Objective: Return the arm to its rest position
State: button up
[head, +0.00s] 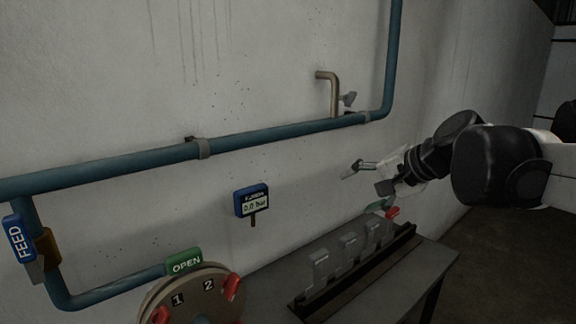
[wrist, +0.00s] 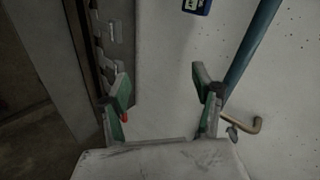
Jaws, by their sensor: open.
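My gripper (head: 366,179) is at the right in the head view, reaching left near the wall, above the far end of the bench. In the wrist view my gripper (wrist: 165,95) shows two green-padded fingers spread apart with nothing between them. It is open and empty, and its fingers look clear of the pipe and the bench. My arm comes in from the right edge of the head view.
A blue pipe (head: 270,137) with a bent tan spout (head: 335,95) runs along the wall. A bench (head: 425,278) holds a dark rack (head: 340,285) with several grey pieces. A blue gauge (head: 252,200) and a round numbered disc (head: 200,298) are left. Open floor lies right.

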jog(key=s+d+f+n+h, duration=0.2)
jog(key=s+f+n+h, duration=0.1)
jog(key=s+f, duration=0.5)
jog(key=s+d+f+n+g+h+b, duration=0.1)
jog(key=s+d+f+n+h, duration=0.1)
jog(key=s+f, duration=0.7)
jog(key=s+n+h, duration=0.1)
jog(key=s+n, duration=0.1)
jog(key=s, duration=0.3)
jog(key=shift+s+d+f, duration=0.15)
jog(key=shift+s+f, duration=0.05)
jog(key=shift+f, duration=0.1)
